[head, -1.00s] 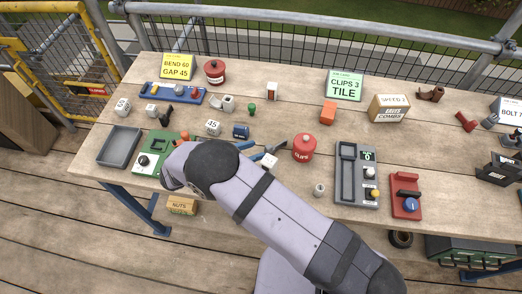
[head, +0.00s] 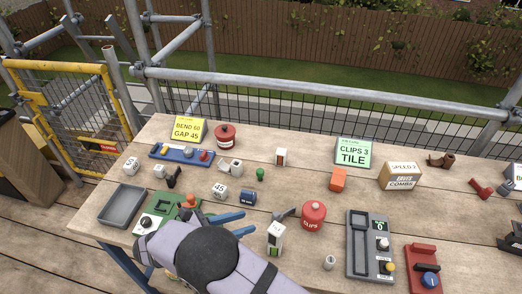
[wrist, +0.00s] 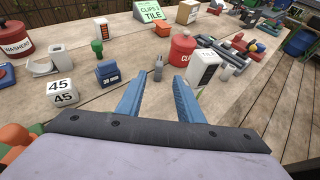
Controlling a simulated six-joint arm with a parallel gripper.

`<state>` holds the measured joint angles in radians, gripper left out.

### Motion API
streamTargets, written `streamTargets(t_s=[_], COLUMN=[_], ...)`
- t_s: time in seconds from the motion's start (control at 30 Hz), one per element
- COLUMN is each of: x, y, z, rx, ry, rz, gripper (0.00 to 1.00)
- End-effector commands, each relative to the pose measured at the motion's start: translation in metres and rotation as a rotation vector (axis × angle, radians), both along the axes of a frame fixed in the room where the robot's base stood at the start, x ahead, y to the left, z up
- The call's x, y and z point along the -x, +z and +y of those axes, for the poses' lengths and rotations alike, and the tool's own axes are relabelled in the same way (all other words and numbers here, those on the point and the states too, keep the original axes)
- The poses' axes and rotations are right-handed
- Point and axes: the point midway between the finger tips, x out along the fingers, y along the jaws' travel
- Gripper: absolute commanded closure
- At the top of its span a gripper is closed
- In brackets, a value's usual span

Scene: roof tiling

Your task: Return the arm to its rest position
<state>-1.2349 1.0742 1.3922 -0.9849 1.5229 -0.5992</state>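My gripper (head: 233,222) is low over the front of the workbench (head: 305,180) in the head view, its two blue fingers spread apart and pointing right. In the wrist view my gripper (wrist: 158,98) shows its fingers open with only bare wood between them. My arm covers the front left of the bench and part of a green device (head: 160,210). A white block-shaped item with a dark face (head: 276,238) stands to the right of the fingers, apart from them. A red CLIPS pot (head: 313,216) stands beyond it.
A grey tray (head: 122,205) sits at the left. A white cube marked 45 (head: 220,191) and a blue block (head: 248,197) lie behind the fingers. A grey counter device (head: 370,245) and a red device (head: 424,268) stand at the right. A scaffold rail (head: 330,95) runs behind the bench.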

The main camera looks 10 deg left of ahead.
Motion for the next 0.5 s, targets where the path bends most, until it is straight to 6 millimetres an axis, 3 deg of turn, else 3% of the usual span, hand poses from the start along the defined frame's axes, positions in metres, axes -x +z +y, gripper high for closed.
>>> streamTargets(t_s=[0.27, 0.5], x=[-0.022, -0.061], y=[0.01, 0.038], z=[-0.006, -0.024], rx=[-0.151, -0.52], ry=[-0.03, -0.102], rz=[0.017, 0.026], gripper=[0.66, 0.66])
